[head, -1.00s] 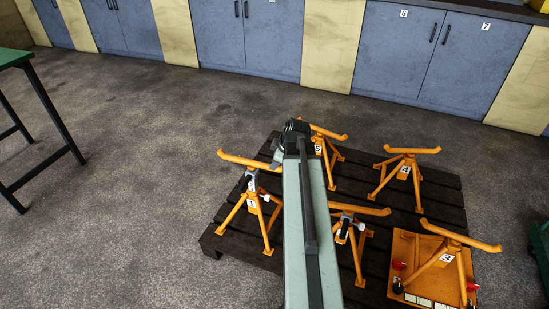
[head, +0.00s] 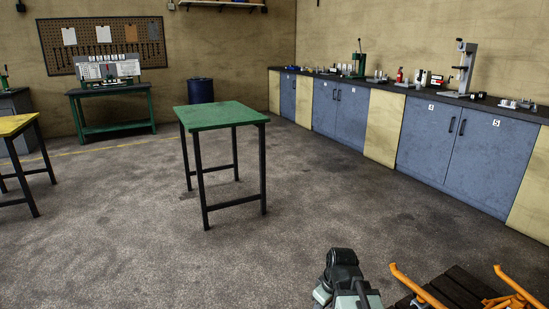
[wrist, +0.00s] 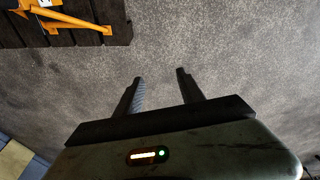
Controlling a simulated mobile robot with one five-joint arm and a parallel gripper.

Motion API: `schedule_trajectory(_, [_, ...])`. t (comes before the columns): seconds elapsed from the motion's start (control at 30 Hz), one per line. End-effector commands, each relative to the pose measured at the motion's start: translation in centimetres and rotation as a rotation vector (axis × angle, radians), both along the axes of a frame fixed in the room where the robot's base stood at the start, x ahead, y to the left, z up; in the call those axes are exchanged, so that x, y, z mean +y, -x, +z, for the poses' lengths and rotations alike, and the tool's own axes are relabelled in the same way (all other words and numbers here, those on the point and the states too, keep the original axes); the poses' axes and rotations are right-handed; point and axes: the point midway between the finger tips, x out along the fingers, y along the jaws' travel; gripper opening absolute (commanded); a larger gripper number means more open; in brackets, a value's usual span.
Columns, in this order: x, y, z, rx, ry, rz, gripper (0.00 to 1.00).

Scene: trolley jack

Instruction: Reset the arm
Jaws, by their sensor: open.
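My gripper (wrist: 160,88) shows in the wrist view with its two dark fingers apart and nothing between them. Bare grey floor lies beyond the fingertips. In the head view my arm (head: 345,280) shows at the bottom, right of the middle, folded and foreshortened; the fingers cannot be made out there. Orange stands (head: 515,290) on a dark pallet (head: 460,285) are at the bottom right of the head view, cut off by the frame. The pallet (wrist: 118,35) and part of one orange stand (wrist: 75,18) also show at the top left of the wrist view, apart from my gripper.
A green table (head: 222,115) with dark legs stands in the middle. A yellow table (head: 15,125) is at the left edge. Blue cabinets (head: 430,140) with tools on top line the right wall. A green workbench (head: 110,120) and a blue barrel (head: 200,90) are at the back. Floor between is clear.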

Motion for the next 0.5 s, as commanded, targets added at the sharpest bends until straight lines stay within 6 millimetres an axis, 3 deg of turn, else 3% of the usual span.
schedule_trajectory(0.07, [0.7,1.7,-0.2,0.060,0.008,-0.128,0.46])
schedule_trajectory(0.33, [-1.1,5.3,-0.5,0.208,0.031,-0.681,0.46])
schedule_trajectory(0.4, [-1.1,5.3,2.7,0.207,0.026,-0.703,0.46])
schedule_trajectory(0.5, [-1.1,5.2,5.7,0.206,0.026,-0.700,0.46])
